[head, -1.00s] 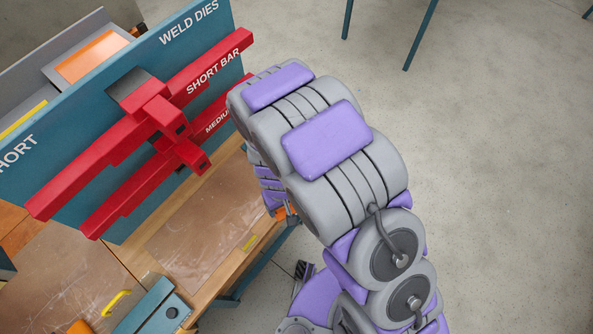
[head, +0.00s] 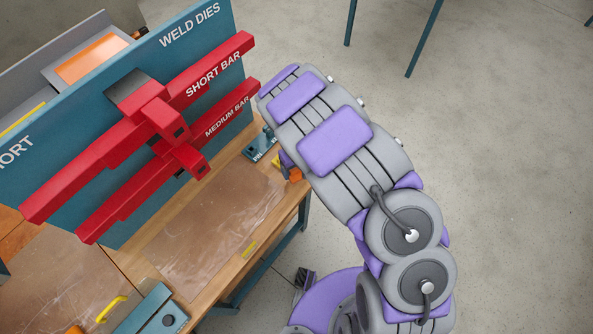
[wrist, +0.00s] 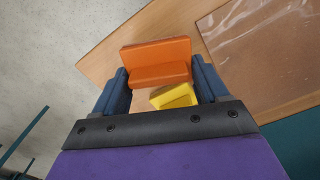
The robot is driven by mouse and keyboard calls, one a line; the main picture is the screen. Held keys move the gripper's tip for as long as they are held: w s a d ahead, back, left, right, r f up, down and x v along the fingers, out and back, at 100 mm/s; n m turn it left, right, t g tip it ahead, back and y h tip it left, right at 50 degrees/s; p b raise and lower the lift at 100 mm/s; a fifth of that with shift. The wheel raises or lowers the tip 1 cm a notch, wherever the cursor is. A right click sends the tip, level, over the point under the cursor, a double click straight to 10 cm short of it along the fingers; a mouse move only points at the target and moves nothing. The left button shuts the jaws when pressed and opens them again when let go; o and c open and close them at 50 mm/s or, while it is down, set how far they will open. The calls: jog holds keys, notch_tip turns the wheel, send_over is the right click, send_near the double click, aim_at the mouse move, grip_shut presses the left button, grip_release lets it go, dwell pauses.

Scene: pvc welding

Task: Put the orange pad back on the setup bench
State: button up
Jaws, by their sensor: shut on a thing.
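The orange pad (wrist: 158,62) is a stepped block in the wrist view. My gripper (wrist: 161,82) has a dark blue finger at each side and is shut on the pad. A yellow block (wrist: 173,96) shows between the fingers, close below the pad; I cannot tell whether they touch. The wooden setup bench (wrist: 128,48) lies beneath. In the head view, my arm hides most of the gripper; a bit of orange (head: 295,174) shows beside it at the right edge of the bench (head: 285,205). Whether the pad touches the bench is unclear.
A blue board (head: 70,120) with red bars (head: 160,115) stands behind the bench. A clear sheet (head: 215,235) covers part of the top. A small teal fixture (head: 260,146) sits at the bench's far end. Open concrete floor (head: 500,180) lies to the right.

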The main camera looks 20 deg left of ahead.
aim_at(297, 171)
jog(key=shift+w+d+f, duration=0.1)
jog(key=shift+w, duration=0.2)
notch_tip(297, 171, down, 4)
jog(key=shift+r+b, duration=0.25)
jog(key=shift+b, duration=0.3)
jog(key=shift+s+r, duration=0.1)
jog(key=shift+c, duration=0.4)
jog(key=o, duration=1)
notch_tip(297, 171, up, 12)
jog(key=shift+p, duration=1)
